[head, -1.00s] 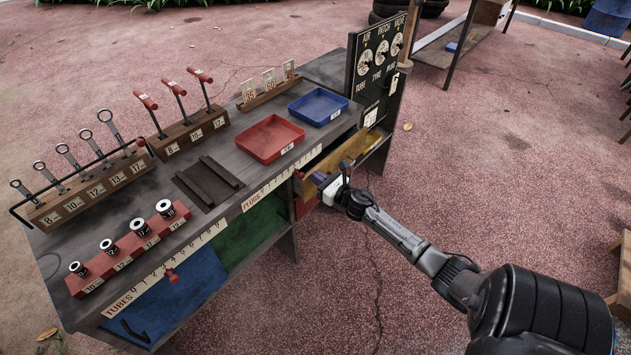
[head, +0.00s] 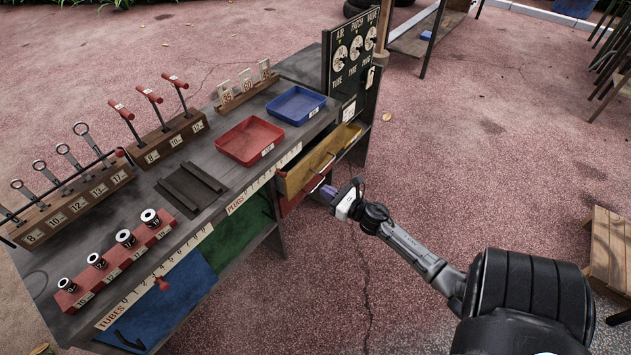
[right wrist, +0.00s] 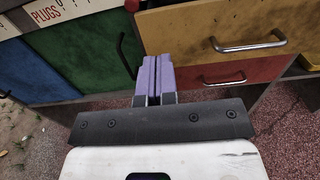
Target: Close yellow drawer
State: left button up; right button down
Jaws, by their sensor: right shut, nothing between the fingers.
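The yellow drawer (head: 308,172) is under the right end of the dark workbench, above a red drawer (head: 290,202). Its front and metal handle face my right arm, and they also show in the right wrist view (right wrist: 190,30). My right gripper (head: 328,190) is shut and empty, with purple fingers pressed together. It stands apart from the yellow front, low before the red drawer. In the right wrist view its fingers (right wrist: 153,72) point toward the left edge of the drawers. My left gripper is not in view.
The benchtop holds a red tray (head: 229,153), a blue tray (head: 278,117), and racks of wrenches and sockets. Blue and green panels (head: 238,232) lie left of the drawers. A dial board (head: 345,70) rises at the bench's right end.

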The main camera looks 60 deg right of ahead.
jog(key=s, duration=0.2)
send_near(294, 172)
jog(key=w, duration=0.3)
jog(key=w+d, duration=0.1)
jog(key=w, duration=0.1)
jog(key=shift+w+b, duration=0.3)
jog(key=shift+w, duration=0.05)
jog(key=shift+w+d, duration=0.1)
jog(key=shift+w, duration=0.85)
jog(key=shift+w+d+f+b, duration=0.15)
jog(key=shift+w+b, duration=0.7)
jog(key=shift+w, duration=0.2)
jog(key=shift+w+r, duration=0.2)
jog(key=shift+w, duration=0.1)
jog(key=shift+s, duration=0.15)
